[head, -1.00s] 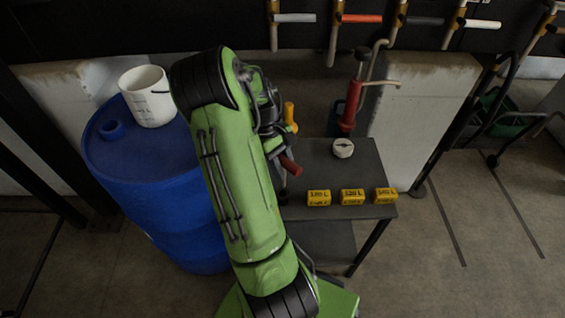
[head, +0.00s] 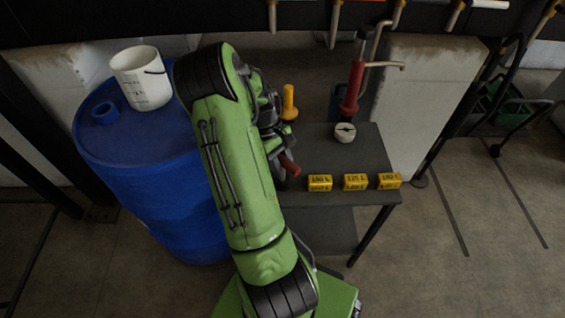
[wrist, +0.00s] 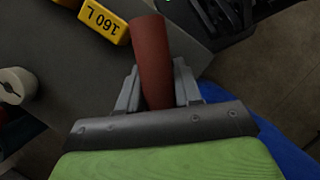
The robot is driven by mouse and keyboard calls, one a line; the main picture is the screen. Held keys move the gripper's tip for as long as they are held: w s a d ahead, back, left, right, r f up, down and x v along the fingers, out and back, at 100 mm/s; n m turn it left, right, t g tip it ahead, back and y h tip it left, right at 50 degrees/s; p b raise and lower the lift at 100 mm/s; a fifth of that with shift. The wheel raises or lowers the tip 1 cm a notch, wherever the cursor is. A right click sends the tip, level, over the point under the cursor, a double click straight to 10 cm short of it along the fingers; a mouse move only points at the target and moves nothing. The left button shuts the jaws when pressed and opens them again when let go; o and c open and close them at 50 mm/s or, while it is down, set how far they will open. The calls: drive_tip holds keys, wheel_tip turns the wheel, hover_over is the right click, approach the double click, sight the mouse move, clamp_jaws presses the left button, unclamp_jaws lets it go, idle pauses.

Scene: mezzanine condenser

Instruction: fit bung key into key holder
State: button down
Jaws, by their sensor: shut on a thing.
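My gripper (wrist: 158,92) is shut on a red-brown, tapered handle, which I take to be the bung key (wrist: 150,50). The handle sticks out between the fingers, and its other end is hidden. In the head view the red handle of the bung key (head: 289,166) shows beside my green arm, over the left part of the dark table. A small round white piece with a dark slot or opening (head: 345,132) stands at the back of the table, apart from my gripper; it also shows in the wrist view (wrist: 17,88). I cannot tell whether it is the key holder.
Yellow blocks with volume labels (head: 355,182) line the table's (head: 350,155) front edge. A yellow handle (head: 289,102) and a red hand pump (head: 352,88) stand behind. A blue drum (head: 150,180) with a white bucket (head: 142,78) is at left. Floor to the right is mostly clear.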

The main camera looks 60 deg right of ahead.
drive_tip(key=c, duration=0.7)
unclamp_jaws()
drive_tip(key=p+v, duration=0.5)
drive_tip(key=v, duration=1)
drive_tip(key=shift+w+r, duration=0.1)
drive_tip(key=shift+r, duration=0.25)
